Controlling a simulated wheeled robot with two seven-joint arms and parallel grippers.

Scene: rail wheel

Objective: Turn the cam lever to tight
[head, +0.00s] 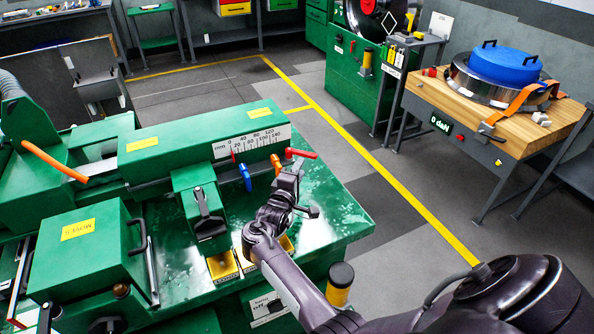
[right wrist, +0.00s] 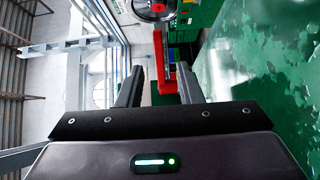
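A red-handled lever (head: 300,153) sticks out at the right end of the green machine's scale bar (head: 215,150). No label shows whether it is the cam lever or which way is tight. My right gripper (head: 290,180) is just below and beside it in the head view. In the right wrist view the red lever (right wrist: 167,82) shows between the two spread fingers of the gripper (right wrist: 160,88), with a gap on each side. Whether the lever lies between the fingertips or beyond them is hard to tell. My left gripper is not in view.
A blue lever (head: 245,177) hangs left of the red one. A black-handled green block (head: 203,205) and a green box (head: 90,245) stand on the machine bed. An orange lever (head: 55,160) is at far left. A wooden bench (head: 500,125) with a blue-topped wheel stands at right.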

